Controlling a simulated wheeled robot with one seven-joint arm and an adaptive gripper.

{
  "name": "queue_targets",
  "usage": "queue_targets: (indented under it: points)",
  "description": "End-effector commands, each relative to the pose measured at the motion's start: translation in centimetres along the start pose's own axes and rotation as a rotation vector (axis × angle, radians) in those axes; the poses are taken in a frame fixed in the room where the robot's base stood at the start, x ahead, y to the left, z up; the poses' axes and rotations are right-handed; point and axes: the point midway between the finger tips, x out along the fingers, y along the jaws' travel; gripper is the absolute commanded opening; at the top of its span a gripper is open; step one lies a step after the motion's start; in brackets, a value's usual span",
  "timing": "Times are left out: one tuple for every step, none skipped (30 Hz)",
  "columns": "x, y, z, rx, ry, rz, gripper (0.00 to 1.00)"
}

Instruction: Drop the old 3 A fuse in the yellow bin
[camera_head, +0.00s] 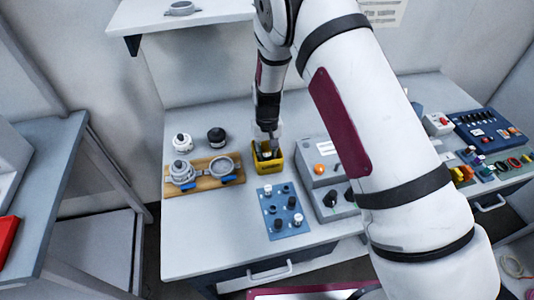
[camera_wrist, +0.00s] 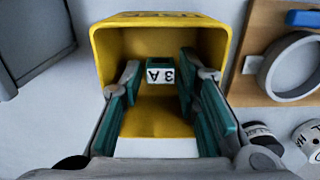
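The yellow bin (camera_head: 269,167) stands on the bench in the head view, right of the wooden board. It also fills the upper middle of the wrist view (camera_wrist: 112,62), with its opening facing the camera. The 3 A fuse (camera_wrist: 160,73), a small block with a white "3 A" label and a dark green part, shows inside the bin. My gripper (camera_wrist: 160,78) reaches into the bin with a finger on each side of the fuse. The fingers look apart, with narrow gaps beside the fuse. In the head view my gripper (camera_head: 269,137) is over the bin, its tips partly hidden.
The wooden board (camera_head: 204,186) with round metal parts lies left of the bin. A blue panel (camera_head: 271,226) with black and white knobs is in front. A grey control box (camera_head: 320,170) stands close to the right. White and black round pieces stand behind the board.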

Motion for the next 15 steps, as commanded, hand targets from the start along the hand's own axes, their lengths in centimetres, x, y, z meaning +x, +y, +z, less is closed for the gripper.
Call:
queue_targets:
  points:
    - [-0.9,-0.1,0.1,0.000,0.002,0.000,0.29]
    - [-1.4,0.0,0.0,0.000,0.003,0.000,0.29]
    - [-2.0,0.0,-0.1,0.000,0.005,-0.001,0.29]
    - [-2.6,0.0,-0.2,-0.001,0.006,-0.001,0.29]
    - [-3.1,0.0,-0.1,-0.001,0.004,-0.001,0.29]
    - [-4.0,0.0,-0.1,-0.001,0.005,-0.001,0.29]
    - [-4.7,0.0,-0.1,0.000,0.005,-0.001,0.29]
    - [-5.4,0.0,-0.2,0.000,0.005,-0.001,0.29]
    - [-6.2,-0.1,-0.2,0.000,0.005,-0.001,0.29]
    - [-6.9,-0.1,-0.1,-0.001,0.005,-0.002,0.29]
    - [-7.5,-0.1,-0.1,-0.002,0.005,-0.001,0.29]
    - [-8.3,-0.1,-0.2,-0.002,0.005,-0.001,0.29]
    - [-8.8,-0.1,-0.1,-0.002,0.004,-0.001,0.29]
    - [-9.4,-0.1,-0.1,-0.001,0.005,-0.001,0.29]
    - [-10.0,-0.1,-0.1,0.000,0.003,-0.001,0.29]
